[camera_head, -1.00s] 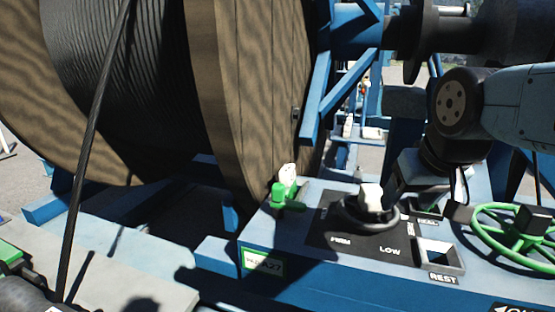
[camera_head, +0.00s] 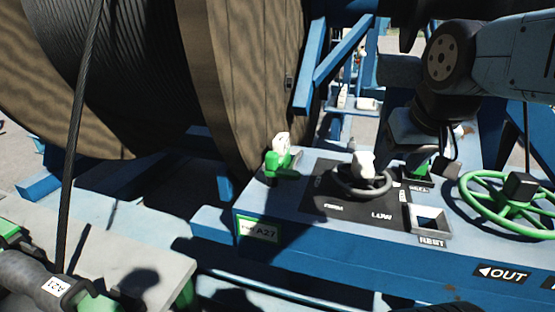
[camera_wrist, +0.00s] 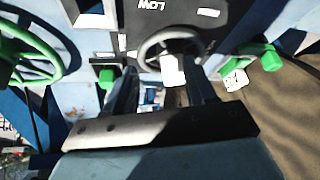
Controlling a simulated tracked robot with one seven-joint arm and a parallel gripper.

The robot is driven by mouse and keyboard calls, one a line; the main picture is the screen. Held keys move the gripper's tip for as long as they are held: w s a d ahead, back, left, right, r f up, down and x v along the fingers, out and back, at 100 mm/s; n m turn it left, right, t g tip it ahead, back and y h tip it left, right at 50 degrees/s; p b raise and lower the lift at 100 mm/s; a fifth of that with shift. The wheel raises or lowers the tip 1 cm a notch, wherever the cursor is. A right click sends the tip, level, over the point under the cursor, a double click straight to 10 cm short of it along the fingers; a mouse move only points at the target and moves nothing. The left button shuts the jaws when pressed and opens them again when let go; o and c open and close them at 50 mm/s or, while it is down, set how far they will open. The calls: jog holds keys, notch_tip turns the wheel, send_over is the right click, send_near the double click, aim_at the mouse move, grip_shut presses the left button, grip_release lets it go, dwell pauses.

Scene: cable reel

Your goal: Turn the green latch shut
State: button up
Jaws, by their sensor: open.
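The green latch (camera_head: 280,164), with a white block on it (camera_head: 281,142), sits on the left end of the blue control deck, beside the big wooden reel. It also shows at the right in the wrist view (camera_wrist: 265,58), off to the side of my fingers. My gripper (camera_wrist: 162,80) is open and points down over the deck, to the right of the latch in the head view. Between its fingers in the wrist view shows a white block (camera_wrist: 174,70) by a dark ring-shaped control (camera_head: 360,182). I see no contact with the latch. The fingertips are partly hidden in the head view.
A wooden cable reel (camera_head: 235,70) rises behind the latch. A green handwheel (camera_head: 510,203) is at the right of the deck. A square REST socket (camera_head: 430,220) and a socket with a green piece (camera_head: 421,171) lie nearer my gripper. A cable (camera_head: 77,130) runs down the left.

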jog(key=w+a+r+m+g+y, duration=0.1)
jog(key=w+a+r+m+g, duration=0.15)
jog(key=w+a+r, duration=0.55)
jog(key=m+g+h, duration=0.1)
jog(key=g, duration=0.2)
send_over(272, 153)
notch_tip(272, 153, down, 14)
jog(key=shift+f, duration=0.1)
jog(key=shift+c, duration=0.4)
jog(key=c, duration=0.9)
